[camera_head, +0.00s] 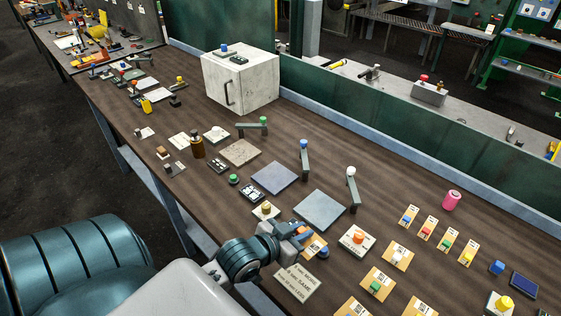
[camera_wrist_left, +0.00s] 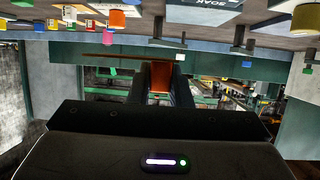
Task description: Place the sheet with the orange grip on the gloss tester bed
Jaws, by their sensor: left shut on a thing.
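My left gripper (camera_head: 303,233) is low over the front part of the bench. It is shut on the orange grip of a tan sheet (camera_head: 316,249), which juts out beyond the fingers. In the left wrist view the orange grip (camera_wrist_left: 159,78) is between the two dark fingers (camera_wrist_left: 160,82). Much of the sheet is hidden by the gripper, and I cannot tell if it touches the bench. Flat square beds lie beyond it: a blue-grey one (camera_head: 320,210), another blue-grey one (camera_head: 272,178) and a speckled beige one (camera_head: 240,152). I cannot read which is the gloss tester. My right gripper is out of view.
Posts with white (camera_head: 351,172), blue (camera_head: 304,144) and green (camera_head: 264,120) knobs stand beside the beds. A box with an orange button (camera_head: 357,238) is right of the gripper. Several tan sheets with coloured grips lie further right. A printed card (camera_head: 298,282) lies in front.

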